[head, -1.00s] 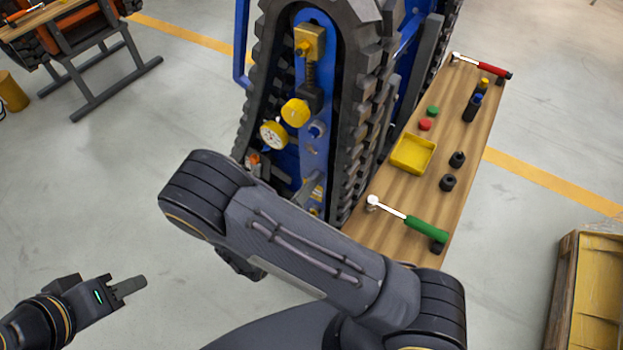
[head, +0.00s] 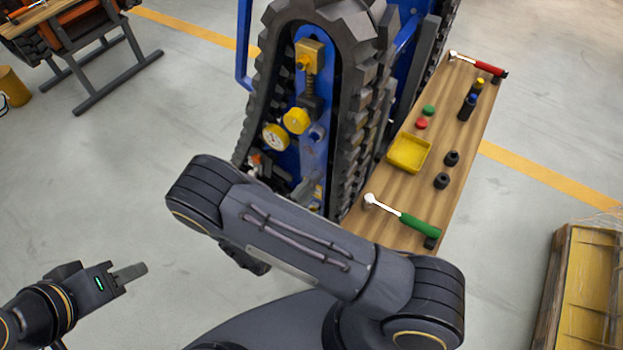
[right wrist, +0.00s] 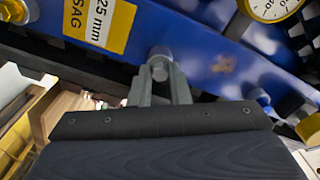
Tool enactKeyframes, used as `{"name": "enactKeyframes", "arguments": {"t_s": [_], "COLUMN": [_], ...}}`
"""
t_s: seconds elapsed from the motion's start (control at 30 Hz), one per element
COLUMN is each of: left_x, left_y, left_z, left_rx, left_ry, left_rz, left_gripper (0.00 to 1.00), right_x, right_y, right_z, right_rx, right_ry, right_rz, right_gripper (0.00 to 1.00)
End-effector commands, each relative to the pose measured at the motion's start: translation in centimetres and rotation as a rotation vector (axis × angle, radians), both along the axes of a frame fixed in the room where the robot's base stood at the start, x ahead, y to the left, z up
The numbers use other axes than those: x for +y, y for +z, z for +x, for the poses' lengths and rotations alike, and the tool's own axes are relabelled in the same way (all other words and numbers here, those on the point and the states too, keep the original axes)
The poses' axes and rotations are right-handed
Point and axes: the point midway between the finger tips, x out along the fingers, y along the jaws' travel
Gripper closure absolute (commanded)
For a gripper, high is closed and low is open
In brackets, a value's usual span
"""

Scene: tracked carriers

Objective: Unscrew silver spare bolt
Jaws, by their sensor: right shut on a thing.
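The silver spare bolt (right wrist: 159,53) shows in the right wrist view, its head against the blue side frame (right wrist: 205,60) of the tracked carrier. My right gripper (right wrist: 160,76) is shut on it, with one grey finger on each side. In the head view my right arm's links hide most of this gripper and the bolt. My left gripper (head: 130,273) is at the lower left over bare floor, away from the carrier. Its fingers are seen edge-on, so I cannot tell whether they are apart.
A yellow "25 mm SAG" label (right wrist: 98,18) and a dial gauge (right wrist: 268,8) are near the bolt. The wooden bench (head: 385,225) at right holds a green-handled ratchet (head: 418,226), a red-handled one (head: 490,68), a yellow tray (head: 409,152) and black sockets. A crate (head: 590,290) stands lower right.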

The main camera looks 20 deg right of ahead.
Motion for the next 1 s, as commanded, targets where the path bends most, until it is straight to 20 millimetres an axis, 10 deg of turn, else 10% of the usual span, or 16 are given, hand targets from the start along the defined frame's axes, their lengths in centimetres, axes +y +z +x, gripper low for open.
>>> {"name": "enactKeyframes", "arguments": {"t_s": [0.57,0.6,0.7,1.0], "left_x": [0.00,0.00,0.00,0.00], "left_y": [0.66,0.66,0.65,0.30], "left_z": [0.01,0.01,0.00,0.00], "left_rx": [0.000,0.000,0.000,0.000], "left_ry": [0.000,0.000,0.000,0.000], "left_rz": [0.000,0.000,0.000,0.000], "left_gripper": [0.64,0.64,0.64,0.64], "right_x": [-0.01,-0.01,-0.01,0.01], "right_y": [-0.04,-0.04,-0.04,-0.17], "right_z": [0.02,0.02,0.02,0.01], "right_rx": [0.389,0.389,0.387,0.360], "right_ry": [0.000,0.000,0.000,0.000], "right_rz": [-0.301,-0.301,-0.302,-0.281], "right_gripper": [1.00,0.81,0.69,0.69]}}
